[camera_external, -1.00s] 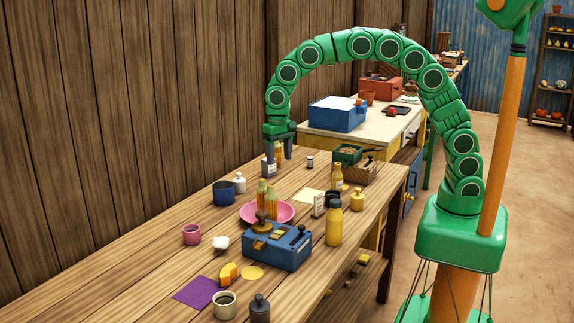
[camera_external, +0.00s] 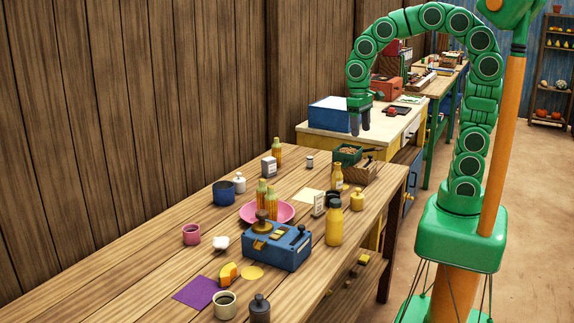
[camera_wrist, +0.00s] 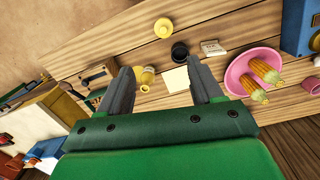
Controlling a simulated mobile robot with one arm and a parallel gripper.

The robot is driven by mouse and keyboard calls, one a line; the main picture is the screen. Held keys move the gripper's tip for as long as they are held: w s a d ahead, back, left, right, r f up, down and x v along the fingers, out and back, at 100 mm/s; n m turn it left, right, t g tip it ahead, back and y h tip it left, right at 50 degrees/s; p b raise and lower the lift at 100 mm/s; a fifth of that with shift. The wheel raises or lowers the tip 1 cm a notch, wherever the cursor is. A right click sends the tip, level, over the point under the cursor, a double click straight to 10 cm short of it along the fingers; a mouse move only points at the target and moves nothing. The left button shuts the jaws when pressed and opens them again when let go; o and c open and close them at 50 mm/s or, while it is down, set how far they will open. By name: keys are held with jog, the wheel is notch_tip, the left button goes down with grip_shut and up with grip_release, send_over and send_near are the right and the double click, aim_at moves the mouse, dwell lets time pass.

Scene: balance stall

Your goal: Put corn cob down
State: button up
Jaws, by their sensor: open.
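Two more corn cobs (camera_external: 267,198) stand close together on a pink plate (camera_external: 286,213); the wrist view also shows that pair (camera_wrist: 258,80) on the plate (camera_wrist: 232,74). My gripper (camera_external: 360,131) is open and empty, raised in front of the blue box at the back counter, well to the right of the lone cob. In the wrist view its jaws (camera_wrist: 162,76) are spread apart with nothing gripped. The lone cob is not visible there.
A blue scale-like device (camera_external: 278,247), yellow bottle (camera_external: 334,225), blue mug (camera_external: 224,193) and pink cup (camera_external: 191,234) stand on the table. A green tray (camera_external: 347,154) sits at its far right end. A blue box (camera_external: 330,115) stands on the counter behind.

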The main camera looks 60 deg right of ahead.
jog(key=s+d+f+n, duration=0.1)
jog(key=s+d, duration=0.2)
jog(key=s, duration=0.7)
jog(key=s+d+f+n, duration=0.1)
jog(key=s+d, duration=0.3)
jog(key=s, duration=0.6)
jog(key=shift+f+g, duration=0.3)
jog(key=shift+g, duration=0.1)
